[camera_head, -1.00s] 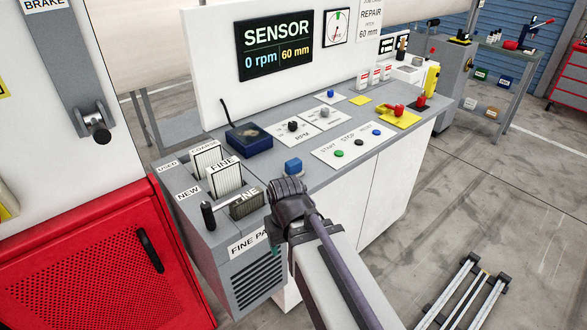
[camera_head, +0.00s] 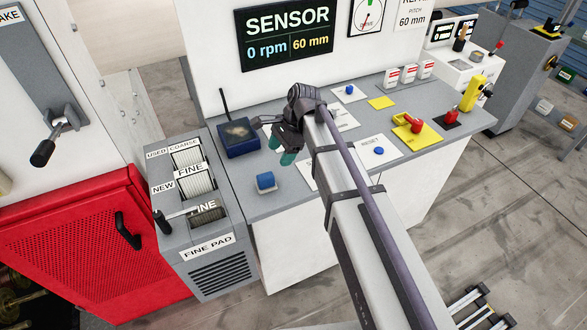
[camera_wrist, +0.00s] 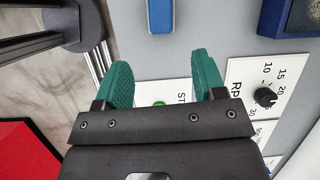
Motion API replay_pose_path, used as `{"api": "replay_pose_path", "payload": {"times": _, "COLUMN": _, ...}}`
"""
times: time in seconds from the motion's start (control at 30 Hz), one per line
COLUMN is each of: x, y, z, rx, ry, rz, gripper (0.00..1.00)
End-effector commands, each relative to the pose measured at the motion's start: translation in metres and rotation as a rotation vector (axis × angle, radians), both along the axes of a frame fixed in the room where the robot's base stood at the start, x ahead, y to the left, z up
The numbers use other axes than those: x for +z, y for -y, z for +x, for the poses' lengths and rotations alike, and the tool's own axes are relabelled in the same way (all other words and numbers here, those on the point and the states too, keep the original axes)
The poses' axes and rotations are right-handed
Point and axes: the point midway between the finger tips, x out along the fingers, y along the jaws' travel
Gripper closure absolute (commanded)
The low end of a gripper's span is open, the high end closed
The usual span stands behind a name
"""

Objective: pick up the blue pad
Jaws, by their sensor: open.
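The blue pad (camera_head: 265,182) is a small blue block lying on the grey console top, near its front left edge. In the wrist view the blue pad (camera_wrist: 160,16) is at the top edge, cut off by the frame and beyond the fingertips. My gripper (camera_head: 283,150) is above the console, up and right of the pad in the head view. Its green fingers stand apart with nothing between them, as the wrist view of the gripper (camera_wrist: 161,68) shows. The gripper does not touch the pad.
A dark blue box (camera_head: 238,140) with an antenna stands behind the pad. A grey slot unit (camera_head: 200,250) labelled FINE PAD is to its left, with a red perforated cabinet (camera_head: 90,245) beyond. Labelled buttons and a yellow plate with a red handle (camera_head: 415,126) lie to the right.

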Motion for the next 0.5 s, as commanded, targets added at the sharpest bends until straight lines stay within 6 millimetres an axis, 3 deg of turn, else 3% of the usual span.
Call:
{"api": "replay_pose_path", "payload": {"times": 0.27, "x": -0.002, "y": -0.001, "z": -0.002, "rx": -0.127, "ry": -0.056, "rz": -0.01, "gripper": 0.36}}
{"api": "replay_pose_path", "payload": {"times": 0.5, "x": -0.047, "y": -0.015, "z": -0.006, "rx": -0.124, "ry": -0.054, "rz": -0.01, "gripper": 0.36}}
